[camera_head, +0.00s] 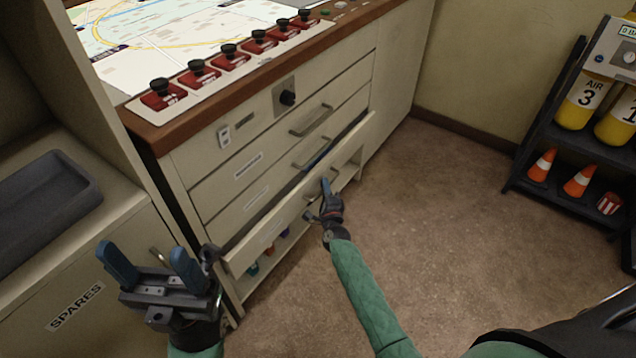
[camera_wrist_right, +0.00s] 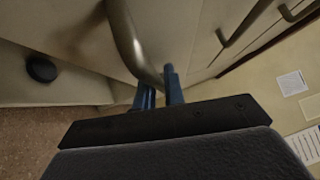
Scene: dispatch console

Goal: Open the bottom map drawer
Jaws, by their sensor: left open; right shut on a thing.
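The bottom map drawer (camera_head: 282,209) is the lowest of the stacked cream drawers in the console. It stands partly out, with a dark gap along its top edge. My right gripper (camera_head: 326,187) is at its front and shut on the drawer's metal bar handle. In the right wrist view the curved handle (camera_wrist_right: 128,40) runs down to the blue fingers of my right gripper (camera_wrist_right: 162,93). The handle is mostly hidden by the gripper in the head view. My left gripper (camera_head: 152,262) is open and empty, left of the drawer and near the SPARES cabinet.
Two closed drawers with bar handles (camera_head: 311,121) sit above. An open shelf with small coloured items lies below the drawer. The SPARES cabinet (camera_head: 75,306) with a grey tray (camera_head: 40,200) stands at left. The carpet (camera_head: 430,220) in front is clear up to a dark rack (camera_head: 545,140).

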